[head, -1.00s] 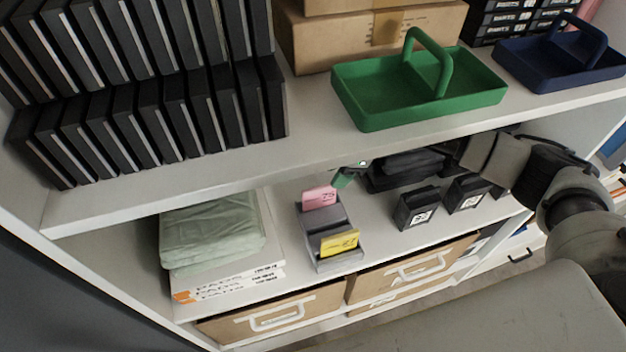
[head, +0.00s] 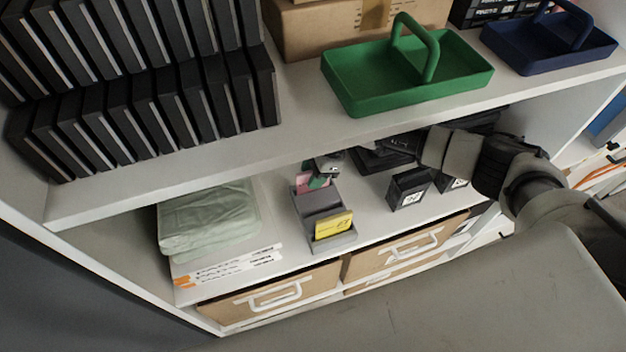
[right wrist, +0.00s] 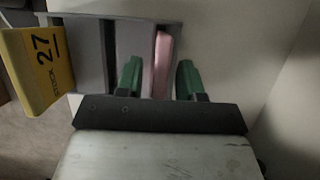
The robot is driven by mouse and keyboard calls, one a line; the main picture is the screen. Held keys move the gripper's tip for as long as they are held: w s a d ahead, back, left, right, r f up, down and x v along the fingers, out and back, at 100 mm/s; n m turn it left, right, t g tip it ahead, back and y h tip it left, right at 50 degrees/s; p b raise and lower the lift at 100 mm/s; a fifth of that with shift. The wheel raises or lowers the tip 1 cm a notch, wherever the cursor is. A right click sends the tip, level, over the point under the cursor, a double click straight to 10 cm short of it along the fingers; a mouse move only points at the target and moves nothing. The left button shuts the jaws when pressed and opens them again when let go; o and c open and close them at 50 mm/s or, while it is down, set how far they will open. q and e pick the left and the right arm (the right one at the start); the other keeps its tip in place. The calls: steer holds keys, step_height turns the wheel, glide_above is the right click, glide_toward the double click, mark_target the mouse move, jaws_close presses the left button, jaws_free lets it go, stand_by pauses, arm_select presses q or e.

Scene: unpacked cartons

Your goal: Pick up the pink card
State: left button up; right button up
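The pink card (head: 303,181) stands in the back slot of a grey card holder (head: 322,204) on the lower shelf. In the head view it is partly hidden by my right gripper (head: 320,180). In the right wrist view, the green fingertips of my right gripper (right wrist: 160,82) are apart, one on each side of the pink card (right wrist: 162,62). A gap shows between the right-hand finger and the card; whether the other finger touches anything, I cannot tell. A yellow card (head: 333,226) stands in the front slot and also shows in the right wrist view (right wrist: 40,70). My left gripper is out of view.
The upper shelf (head: 300,142) overhangs the holder, with a green caddy (head: 365,95) and black boxed items on it. A bagged green cloth (head: 208,222) lies left of the holder. Small black boxes (head: 408,190) stand to its right, near my right arm.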

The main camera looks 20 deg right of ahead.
jaws_close()
steer(key=shift+r, duration=0.15)
